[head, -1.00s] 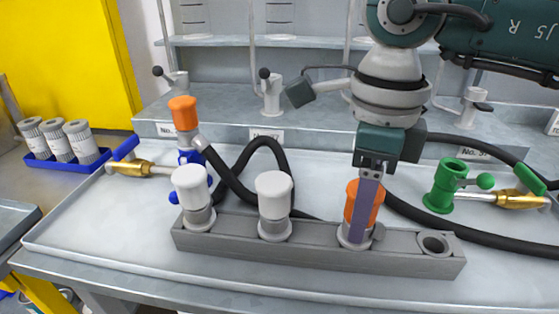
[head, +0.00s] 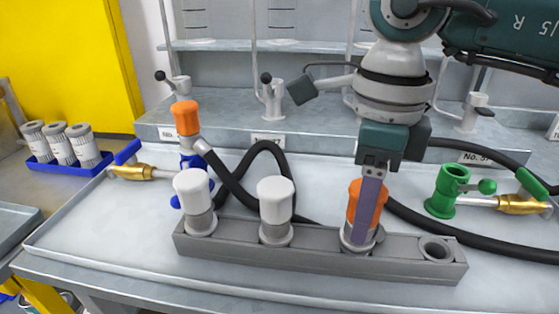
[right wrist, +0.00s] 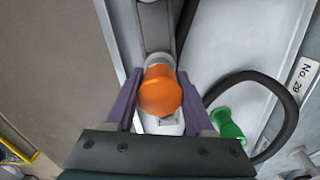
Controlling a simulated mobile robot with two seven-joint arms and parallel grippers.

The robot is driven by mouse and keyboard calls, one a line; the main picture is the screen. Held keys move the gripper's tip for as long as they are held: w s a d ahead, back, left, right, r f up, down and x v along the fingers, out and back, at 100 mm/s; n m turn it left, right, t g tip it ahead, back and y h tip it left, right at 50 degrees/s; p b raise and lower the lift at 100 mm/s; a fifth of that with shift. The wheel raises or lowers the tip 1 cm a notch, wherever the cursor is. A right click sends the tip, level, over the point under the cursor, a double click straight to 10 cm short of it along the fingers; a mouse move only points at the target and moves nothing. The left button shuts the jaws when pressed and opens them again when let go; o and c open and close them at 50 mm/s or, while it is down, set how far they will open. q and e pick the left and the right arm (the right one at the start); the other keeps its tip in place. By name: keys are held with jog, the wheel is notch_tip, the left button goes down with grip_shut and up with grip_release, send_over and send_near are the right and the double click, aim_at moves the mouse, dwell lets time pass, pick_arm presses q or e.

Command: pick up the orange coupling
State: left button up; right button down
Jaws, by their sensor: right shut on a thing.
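The orange coupling (head: 380,198) stands upright in the grey rack (head: 320,262), in the third socket from the left. My right gripper (head: 361,230) points down over it. One purple finger hides part of its front. In the right wrist view the purple fingers (right wrist: 160,108) lie on both sides of the orange top (right wrist: 160,90), and the gripper is shut on it. The coupling's grey base still sits at its socket. My left gripper is not in view.
Two white-capped couplings (head: 275,200) stand in the rack's left sockets; its right socket (head: 436,249) is empty. Another orange-topped part (head: 186,118) stands behind left. Black hoses (head: 430,223) curve behind the rack.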

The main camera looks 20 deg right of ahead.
notch_tip(320, 180, up, 19)
jog(key=p, duration=0.1)
jog(key=shift+p, duration=0.3)
jog(key=shift+r, duration=0.2)
